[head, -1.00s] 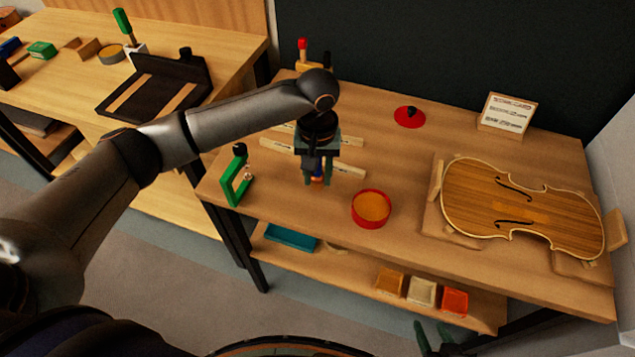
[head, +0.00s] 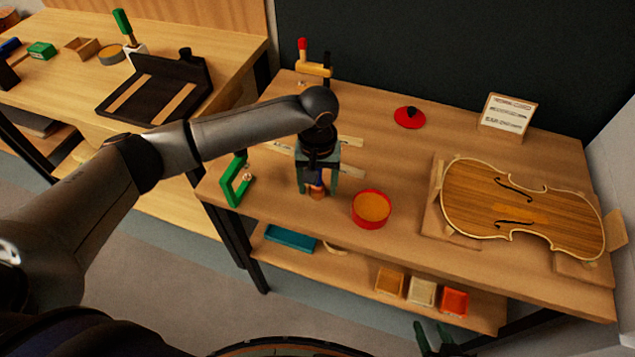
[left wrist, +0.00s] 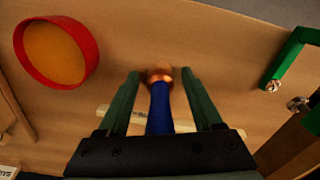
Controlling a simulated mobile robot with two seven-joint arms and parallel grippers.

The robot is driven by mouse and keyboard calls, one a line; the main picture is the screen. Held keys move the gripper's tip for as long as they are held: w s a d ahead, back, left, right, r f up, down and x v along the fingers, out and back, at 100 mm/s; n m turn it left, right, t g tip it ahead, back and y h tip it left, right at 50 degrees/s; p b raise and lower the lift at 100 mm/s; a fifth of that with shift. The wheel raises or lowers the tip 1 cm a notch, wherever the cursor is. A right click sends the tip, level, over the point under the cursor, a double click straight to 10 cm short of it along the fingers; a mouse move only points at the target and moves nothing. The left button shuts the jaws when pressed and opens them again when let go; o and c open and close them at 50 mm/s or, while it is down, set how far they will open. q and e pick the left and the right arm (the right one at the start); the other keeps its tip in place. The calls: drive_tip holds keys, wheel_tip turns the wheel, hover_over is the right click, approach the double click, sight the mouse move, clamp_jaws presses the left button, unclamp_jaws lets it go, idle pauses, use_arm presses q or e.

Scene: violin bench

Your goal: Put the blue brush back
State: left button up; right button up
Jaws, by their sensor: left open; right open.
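The blue brush (left wrist: 158,108) has a blue handle and a copper-coloured ferrule. In the left wrist view its handle lies between the two fingers of my left gripper (left wrist: 160,76), with a gap on each side. In the head view my left gripper (head: 318,188) points down over the bench, left of the red-rimmed dish, its fingers open on either side of the brush (head: 318,194). The brush's far end is hidden by the gripper. My right gripper (head: 434,340) shows only partly at the bottom edge of the head view, open and apart from the bench.
The red-rimmed dish (head: 371,209) stands close right of the left gripper. A green clamp (head: 230,186) is to its left, pale strips (head: 350,170) behind. A yellow rack (head: 314,69) holds tools at the back. The violin body (head: 522,210) lies at right.

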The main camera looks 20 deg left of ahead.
use_arm(q)
drive_tip(key=shift+r, duration=0.1)
wheel_tip(320, 180, up, 12)
drive_tip(key=shift+r+p, duration=0.1)
drive_tip(key=shift+p, duration=0.35)
